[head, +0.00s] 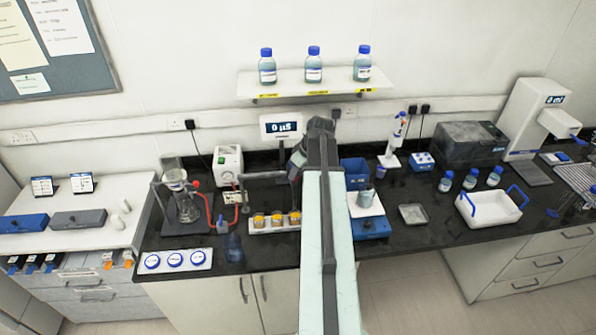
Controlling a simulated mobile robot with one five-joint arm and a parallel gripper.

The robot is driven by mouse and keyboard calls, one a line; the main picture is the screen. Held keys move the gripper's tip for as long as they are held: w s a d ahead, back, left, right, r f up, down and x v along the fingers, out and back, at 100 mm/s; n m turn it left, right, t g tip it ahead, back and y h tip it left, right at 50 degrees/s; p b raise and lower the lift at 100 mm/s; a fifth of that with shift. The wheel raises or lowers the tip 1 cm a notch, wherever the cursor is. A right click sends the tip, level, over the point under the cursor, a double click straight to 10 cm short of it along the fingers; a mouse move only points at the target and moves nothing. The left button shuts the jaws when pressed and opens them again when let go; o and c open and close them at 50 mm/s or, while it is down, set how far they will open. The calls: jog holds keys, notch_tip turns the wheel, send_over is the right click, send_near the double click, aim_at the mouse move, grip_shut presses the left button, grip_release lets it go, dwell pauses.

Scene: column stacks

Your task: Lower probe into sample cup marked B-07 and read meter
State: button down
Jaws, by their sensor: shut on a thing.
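My gripper (294,178) is in the middle of the bench, left of my raised forearm, and is small and partly hidden. It is shut, apparently on the probe, at the right end of a dark horizontal stand arm (262,176). The probe's tip cannot be made out. Below stands a white rack (268,229) with a row of 3 orange-filled sample cups: left (260,220), middle (277,219) and right (294,217). My gripper is above the right end of the row. Cup markings are too small to read. The meter (281,128) behind reads 0 µS.
Left of the rack are a blue bottle (234,248) and a flask on a stand (186,207) with red tubing. To the right are a blue-based device with a beaker (366,201), a small grey tray (413,214) and a white basket (487,211). My forearm hides part of the bench.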

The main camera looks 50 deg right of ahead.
jog(key=c, duration=1.5)
grip_release()
jog(key=shift+o, duration=0.2)
jog(key=shift+r, duration=0.3)
jog(key=p+v, duration=0.5)
jog(key=p, duration=0.1)
jog(key=s+b, duration=0.1)
jog(key=s, duration=1.1)
jog(key=shift+d+f, duration=0.3)
jog(key=shift+d, duration=0.15)
